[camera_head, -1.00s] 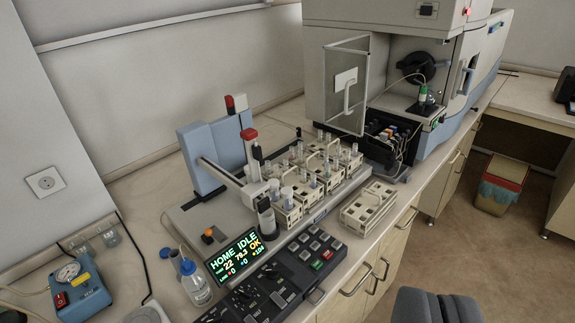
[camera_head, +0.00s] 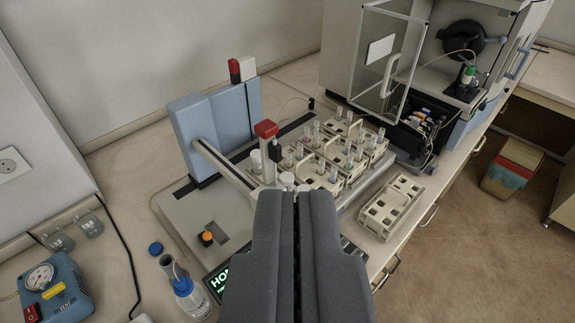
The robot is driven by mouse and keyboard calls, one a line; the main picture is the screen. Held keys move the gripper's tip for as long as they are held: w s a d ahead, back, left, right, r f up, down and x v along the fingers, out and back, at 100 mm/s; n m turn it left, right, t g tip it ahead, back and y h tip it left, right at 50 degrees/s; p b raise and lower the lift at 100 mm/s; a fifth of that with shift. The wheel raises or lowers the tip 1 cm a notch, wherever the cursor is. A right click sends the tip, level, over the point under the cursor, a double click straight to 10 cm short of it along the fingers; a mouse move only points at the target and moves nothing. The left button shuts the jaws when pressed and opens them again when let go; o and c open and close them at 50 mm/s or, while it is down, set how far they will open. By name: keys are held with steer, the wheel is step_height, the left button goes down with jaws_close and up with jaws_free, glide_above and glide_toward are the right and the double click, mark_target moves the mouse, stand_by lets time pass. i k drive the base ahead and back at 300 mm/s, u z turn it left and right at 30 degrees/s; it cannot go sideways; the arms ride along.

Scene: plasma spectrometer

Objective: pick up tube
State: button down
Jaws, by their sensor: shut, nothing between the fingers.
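Several clear tubes stand upright in the cream racks on the autosampler tray, such as one tube (camera_head: 349,160) in the middle and another tube (camera_head: 316,132) at the back. The racks (camera_head: 351,178) sit right of the sampler's blue tower. My gripper (camera_head: 296,195) points up from the bottom of the picture, its two dark grey fingers pressed together and empty. Its tips appear just in front of the near end of the racks, and I cannot tell its height above them. It hides most of the display and the control panel.
An empty cream rack (camera_head: 390,205) lies on the bench at right. The sampler's red-capped probe arm (camera_head: 267,150) stands beside the racks. The spectrometer's open glass door (camera_head: 385,55) is at the back. Bottles (camera_head: 190,296) and a blue gauge box (camera_head: 52,288) are at left.

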mark_target(322, 161)
steer(key=k, duration=1.3)
steer(key=z, duration=0.4)
steer(key=i, duration=1.6)
steer(key=u, duration=0.4)
